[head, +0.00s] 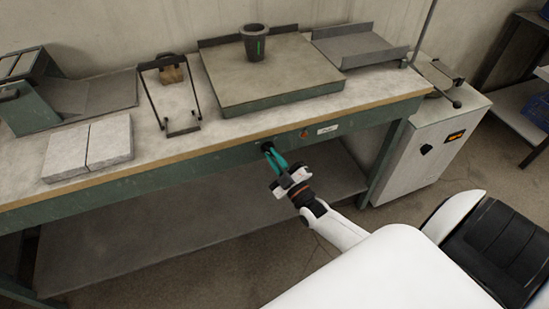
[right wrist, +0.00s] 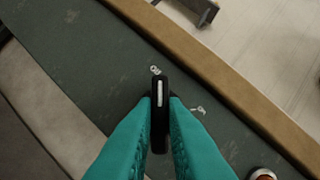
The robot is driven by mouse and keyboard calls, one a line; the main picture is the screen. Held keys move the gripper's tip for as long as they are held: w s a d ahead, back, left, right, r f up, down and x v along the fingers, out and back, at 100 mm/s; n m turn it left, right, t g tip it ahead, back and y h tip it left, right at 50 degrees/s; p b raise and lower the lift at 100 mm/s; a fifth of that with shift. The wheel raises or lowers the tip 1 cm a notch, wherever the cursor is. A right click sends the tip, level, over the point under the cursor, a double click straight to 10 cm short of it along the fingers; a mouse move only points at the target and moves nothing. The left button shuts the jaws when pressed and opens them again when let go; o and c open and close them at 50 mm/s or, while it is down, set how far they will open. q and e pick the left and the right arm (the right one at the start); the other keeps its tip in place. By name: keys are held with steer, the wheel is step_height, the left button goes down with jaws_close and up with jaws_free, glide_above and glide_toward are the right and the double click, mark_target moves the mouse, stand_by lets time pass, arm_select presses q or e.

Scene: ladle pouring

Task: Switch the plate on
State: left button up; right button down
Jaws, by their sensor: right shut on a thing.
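The plate (head: 262,82) is a large flat square slab with a green base on the workbench, and a dark crucible (head: 254,43) stands at its far edge. On the bench's green front panel is a black knob (head: 267,146) with a white line, which also shows in the right wrist view (right wrist: 160,120). My right gripper (head: 273,158) has teal fingers shut on this knob, one finger on each side; the fingers also show in the right wrist view (right wrist: 160,127). Small white marks lie beside the knob on the panel. My left gripper is not in view.
An orange-red button or lamp (head: 304,134) and a white label (head: 327,129) are right of the knob. A black wire stand (head: 172,95), grey blocks (head: 88,149) and a grey tray (head: 358,45) are on the bench. A white cabinet (head: 426,145) stands at right.

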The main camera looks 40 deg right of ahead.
steer(key=m+h, duration=0.1)
steer(key=m, duration=0.1)
steer(key=m+h+b, duration=0.1)
steer(key=m, duration=0.2)
steer(key=shift+a+f+t+h, duration=0.15)
steer(key=shift+t+h, duration=0.25)
steer(key=m+h, duration=0.1)
steer(key=m, duration=0.2)
steer(key=m+h, duration=0.2)
steer(key=m, duration=0.2)
steer(key=shift+w+a+b, duration=0.1)
steer(key=shift+a+b, duration=0.05)
steer(key=shift+b, duration=0.25)
steer(key=m+g+h, duration=0.1)
steer(key=m, duration=0.2)
steer(key=m+h, duration=0.2)
steer(key=m, duration=0.1)
steer(key=shift+a+m+g+h, duration=0.1)
steer(key=shift+m+g+h, duration=0.2)
steer(key=shift+m+g, duration=0.1)
steer(key=shift+a+r+m+g+h+p, duration=0.15)
steer(key=shift+m+g+h+p, duration=0.3)
steer(key=shift+m, duration=1)
steer(key=shift+d+r+m+g+h+p, duration=0.1)
steer(key=shift+m+g+h+p, duration=0.3)
steer(key=shift+m, duration=1.05)
steer(key=shift+g, duration=0.25)
steer(key=c, duration=1.5)
jaws_free()
steer(key=shift+o, duration=0.2)
